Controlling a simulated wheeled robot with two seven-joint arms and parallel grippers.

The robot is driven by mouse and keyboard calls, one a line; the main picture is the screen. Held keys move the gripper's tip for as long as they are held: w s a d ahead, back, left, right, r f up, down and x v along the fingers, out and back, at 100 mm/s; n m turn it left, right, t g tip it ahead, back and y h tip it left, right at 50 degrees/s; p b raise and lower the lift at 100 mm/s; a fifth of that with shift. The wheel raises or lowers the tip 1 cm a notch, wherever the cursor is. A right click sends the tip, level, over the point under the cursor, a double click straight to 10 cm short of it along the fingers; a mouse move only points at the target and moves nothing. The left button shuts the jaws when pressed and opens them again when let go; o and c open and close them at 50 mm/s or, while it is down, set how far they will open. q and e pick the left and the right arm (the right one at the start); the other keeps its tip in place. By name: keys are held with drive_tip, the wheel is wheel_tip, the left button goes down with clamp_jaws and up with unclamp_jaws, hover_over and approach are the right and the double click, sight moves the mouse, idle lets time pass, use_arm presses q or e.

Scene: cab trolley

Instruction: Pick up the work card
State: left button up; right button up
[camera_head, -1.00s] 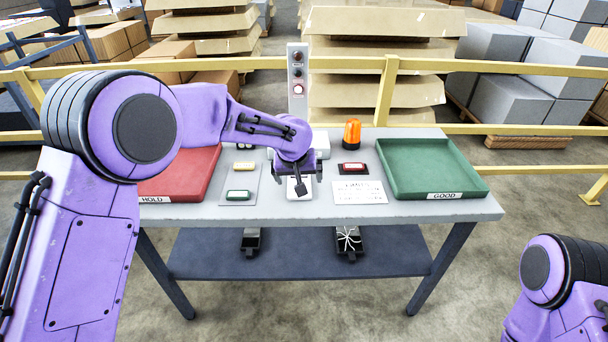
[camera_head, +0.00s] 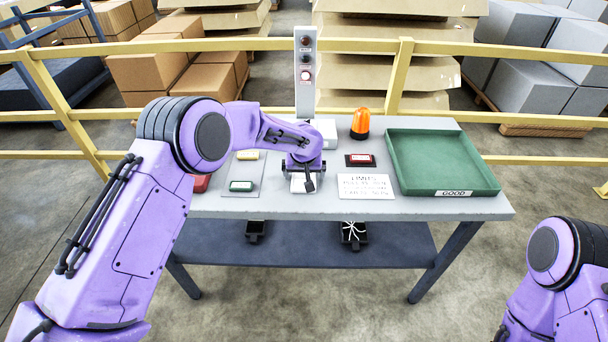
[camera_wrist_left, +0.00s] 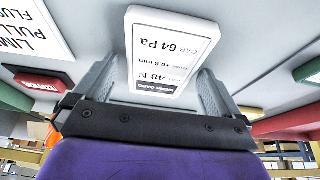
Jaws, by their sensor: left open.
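The work card (camera_head: 298,186) is a small white card on the grey table, partly hidden under my left gripper (camera_head: 304,178) in the head view. In the left wrist view the card (camera_wrist_left: 170,45) shows dark print, including "64 Pa" and a black "WORK CARD" label, upside down. My left gripper (camera_wrist_left: 160,68) is open, with one finger on each side of the card in that view. I cannot tell whether the fingers touch it. My right arm shows at the lower right of the head view, but its gripper is out of view.
The table (camera_head: 420,208) holds a green GOOD tray (camera_head: 440,165), a limits sign (camera_head: 365,187), a red button (camera_head: 360,160), an orange beacon (camera_head: 360,124) and a green button (camera_head: 241,186). A signal post (camera_head: 306,70) stands behind. My left arm hides most of the red tray (camera_head: 201,184).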

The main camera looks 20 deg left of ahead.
use_arm(q)
drive_tip(key=shift+s, duration=0.2)
drive_tip(key=c, duration=1)
drive_tip(key=shift+r, duration=0.1)
drive_tip(key=shift+c, duration=0.2)
